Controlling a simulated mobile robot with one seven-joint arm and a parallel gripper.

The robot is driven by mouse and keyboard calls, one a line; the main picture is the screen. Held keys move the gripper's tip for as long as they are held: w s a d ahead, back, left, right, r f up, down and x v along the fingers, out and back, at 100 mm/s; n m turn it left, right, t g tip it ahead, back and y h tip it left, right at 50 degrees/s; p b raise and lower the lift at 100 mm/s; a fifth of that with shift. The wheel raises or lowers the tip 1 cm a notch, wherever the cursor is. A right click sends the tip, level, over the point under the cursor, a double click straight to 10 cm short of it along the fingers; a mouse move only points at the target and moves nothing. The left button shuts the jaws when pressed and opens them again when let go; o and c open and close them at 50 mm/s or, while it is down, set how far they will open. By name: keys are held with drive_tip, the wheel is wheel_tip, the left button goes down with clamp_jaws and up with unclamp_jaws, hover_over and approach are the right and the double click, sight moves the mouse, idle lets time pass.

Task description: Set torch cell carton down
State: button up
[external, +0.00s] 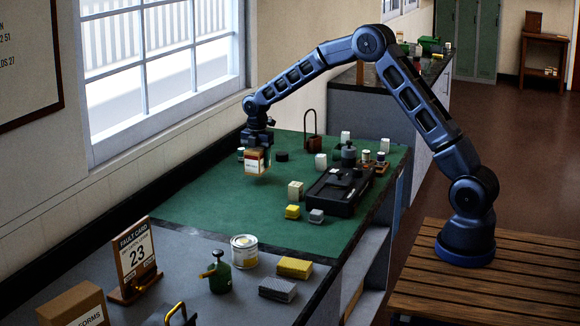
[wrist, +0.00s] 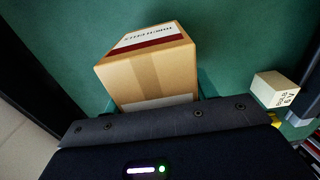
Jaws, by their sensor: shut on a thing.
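The torch cell carton (external: 255,162) is a small tan box with a white and dark red label. In the wrist view the carton (wrist: 150,72) fills the upper middle, with part of its printed label readable. My gripper (external: 257,148) is shut on it and points down. In the external view the carton hangs over the green mat (external: 190,207) on the bench, near the window side. I cannot tell how large the gap beneath it is. The fingertips are mostly hidden in the wrist view.
A white block (external: 295,191), a yellow-topped block (external: 292,212) and a black tray (external: 335,192) stand to the right of the carton. A dark puck (external: 281,156) and a brown-red looped stand (external: 311,143) are behind it. The mat's front left is clear.

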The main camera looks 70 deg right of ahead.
drive_tip(key=shift+f, duration=1.65)
drive_tip(key=o, duration=1.3)
drive_tip(key=shift+f, duration=0.15)
drive_tip(key=shift+o, duration=0.2)
